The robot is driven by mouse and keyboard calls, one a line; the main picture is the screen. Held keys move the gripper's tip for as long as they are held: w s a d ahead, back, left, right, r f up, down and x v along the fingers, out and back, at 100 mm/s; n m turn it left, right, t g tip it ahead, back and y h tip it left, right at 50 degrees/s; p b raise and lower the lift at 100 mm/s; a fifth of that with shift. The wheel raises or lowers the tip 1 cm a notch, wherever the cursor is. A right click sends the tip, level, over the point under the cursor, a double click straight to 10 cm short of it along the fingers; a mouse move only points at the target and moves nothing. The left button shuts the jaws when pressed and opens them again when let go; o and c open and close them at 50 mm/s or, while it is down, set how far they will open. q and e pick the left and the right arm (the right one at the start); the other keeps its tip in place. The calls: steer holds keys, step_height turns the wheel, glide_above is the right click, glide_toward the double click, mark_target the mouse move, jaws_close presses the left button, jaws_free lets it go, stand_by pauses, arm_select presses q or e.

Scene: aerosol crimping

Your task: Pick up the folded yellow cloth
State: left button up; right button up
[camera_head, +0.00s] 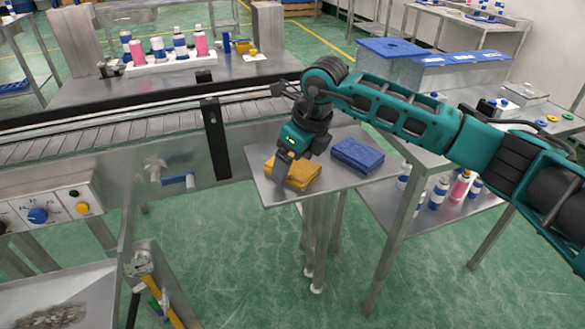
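The folded yellow cloth (300,174) lies on a small metal shelf table (350,183) in the middle of the head view. My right gripper (285,168) comes in from the right and points down at the cloth's left part, covering some of it. The fingertips are at or just over the cloth; I cannot tell if they touch it. Whether the fingers are open or shut is too small to make out. My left gripper does not show.
A folded blue cloth (357,154) lies just right of the yellow one. A conveyor (90,137) runs behind and left of the shelf. A control box with knobs (50,210) stands at left. Bottles stand under the right-hand table. Green floor is open in front.

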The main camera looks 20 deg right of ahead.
mark_target(294, 166)
steer(key=c, duration=0.8)
steer(key=shift+r, duration=0.15)
step_height(294, 166, up, 20)
steer(key=shift+f+p, duration=0.1)
steer(key=shift+p, duration=0.3)
steer(key=o, duration=0.5)
steer(key=shift+f, duration=0.1)
steer(key=c, duration=0.4)
